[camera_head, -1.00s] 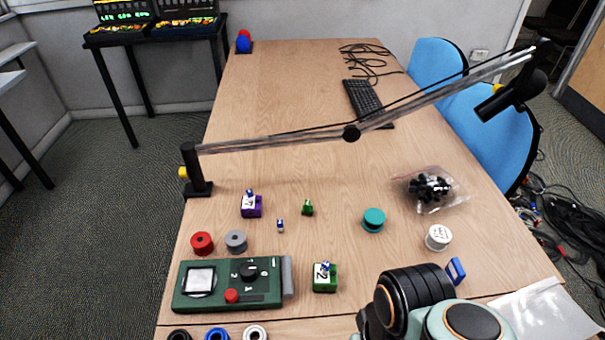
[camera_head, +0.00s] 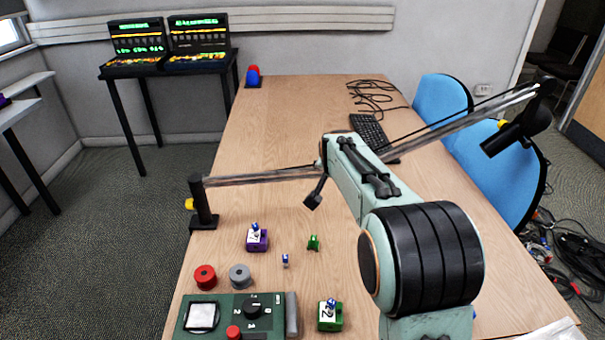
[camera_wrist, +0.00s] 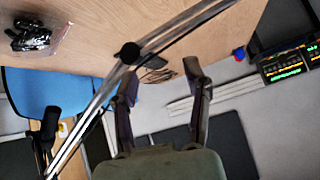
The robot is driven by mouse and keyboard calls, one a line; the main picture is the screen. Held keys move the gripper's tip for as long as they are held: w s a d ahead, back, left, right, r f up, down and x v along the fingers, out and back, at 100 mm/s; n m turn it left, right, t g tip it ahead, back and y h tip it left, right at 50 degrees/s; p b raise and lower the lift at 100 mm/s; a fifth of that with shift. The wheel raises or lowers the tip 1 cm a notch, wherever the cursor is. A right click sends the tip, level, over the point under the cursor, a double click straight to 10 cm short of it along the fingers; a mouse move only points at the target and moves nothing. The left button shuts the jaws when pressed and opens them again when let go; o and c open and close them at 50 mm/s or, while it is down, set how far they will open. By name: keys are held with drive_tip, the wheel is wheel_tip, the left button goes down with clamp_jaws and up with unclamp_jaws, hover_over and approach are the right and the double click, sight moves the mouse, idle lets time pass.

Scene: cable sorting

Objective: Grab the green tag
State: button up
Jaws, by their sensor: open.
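A small green tag-like piece (camera_head: 313,242) lies on the wooden table in the head view, near the middle. A larger green block (camera_head: 330,315) with a white "2" label and a blue-and-white top stands nearer the front. I cannot tell for sure which one is the green tag. My gripper (camera_head: 316,184) is raised above the table, beyond the small green piece in the picture. In the wrist view my gripper (camera_wrist: 162,82) is open, with nothing between its fingers; neither green piece shows there.
A lamp arm (camera_head: 265,176) stretches across the table near my gripper. A purple block (camera_head: 257,240), a tiny blue-white piece (camera_head: 285,260), red (camera_head: 205,277) and grey (camera_head: 240,276) spools and a green meter (camera_head: 270,308) lie nearby. A keyboard (camera_head: 369,131) lies farther back.

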drive_tip(key=g, duration=0.1)
hover_over(313, 238)
drive_tip(key=s+d, duration=0.1)
wheel_tip(313, 238, down, 12)
drive_tip(key=r, duration=0.1)
drive_tip(key=f, duration=0.5)
drive_tip(key=f+g, duration=0.1)
drive_tip(key=f, duration=0.4)
drive_tip(key=w+f+n+g, duration=0.1)
drive_tip(key=f, duration=0.5)
drive_tip(key=shift+a, duration=0.4)
clamp_jaws()
